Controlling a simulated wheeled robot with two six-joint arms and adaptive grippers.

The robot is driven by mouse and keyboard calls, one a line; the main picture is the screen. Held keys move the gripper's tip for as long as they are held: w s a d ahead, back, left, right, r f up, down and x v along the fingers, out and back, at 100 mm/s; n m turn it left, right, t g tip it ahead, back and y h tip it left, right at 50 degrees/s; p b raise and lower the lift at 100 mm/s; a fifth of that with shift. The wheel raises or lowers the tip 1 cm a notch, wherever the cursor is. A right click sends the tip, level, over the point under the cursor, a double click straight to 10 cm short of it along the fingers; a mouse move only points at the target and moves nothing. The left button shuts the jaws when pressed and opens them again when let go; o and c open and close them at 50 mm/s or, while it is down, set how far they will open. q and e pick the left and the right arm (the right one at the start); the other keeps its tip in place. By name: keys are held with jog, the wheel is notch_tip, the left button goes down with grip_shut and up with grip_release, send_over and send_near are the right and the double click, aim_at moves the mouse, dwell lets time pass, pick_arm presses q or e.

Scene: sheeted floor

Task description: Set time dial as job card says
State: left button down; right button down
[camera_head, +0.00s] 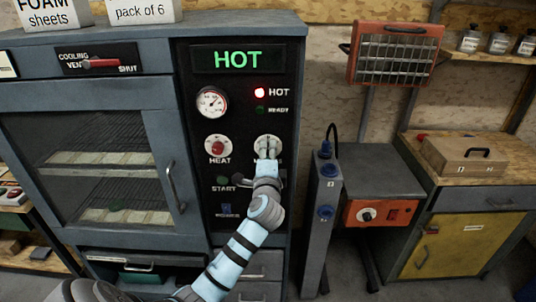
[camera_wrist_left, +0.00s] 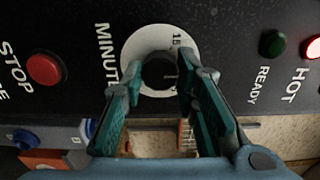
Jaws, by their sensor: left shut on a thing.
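The time dial (camera_head: 268,139) is a white round plate marked MINUTES on the black panel of the oven cabinet, right of the HEAT dial (camera_head: 217,147). My left gripper (camera_head: 267,156) reaches it from below and covers part of it. In the left wrist view, its teal fingers (camera_wrist_left: 159,82) stand either side of the dark knob (camera_wrist_left: 158,70) and are shut on it. The number 15 shows on the plate; the full setting cannot be read. No job card can be made out. My right gripper is out of view.
The display (camera_head: 238,59) reads HOT and the red HOT lamp (camera_head: 260,92) is lit; the green READY lamp (camera_head: 260,110) looks dark. A START button (camera_head: 223,181) sits lower left of the dial. A red STOP button (camera_wrist_left: 44,69) shows in the wrist view.

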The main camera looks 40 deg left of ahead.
pick_arm(q)
jog(key=shift+f, duration=0.1)
dwell(0.3)
jog(key=c, duration=1.2)
grip_release()
jog(key=shift+c, duration=0.2)
jog(key=v, duration=1.2)
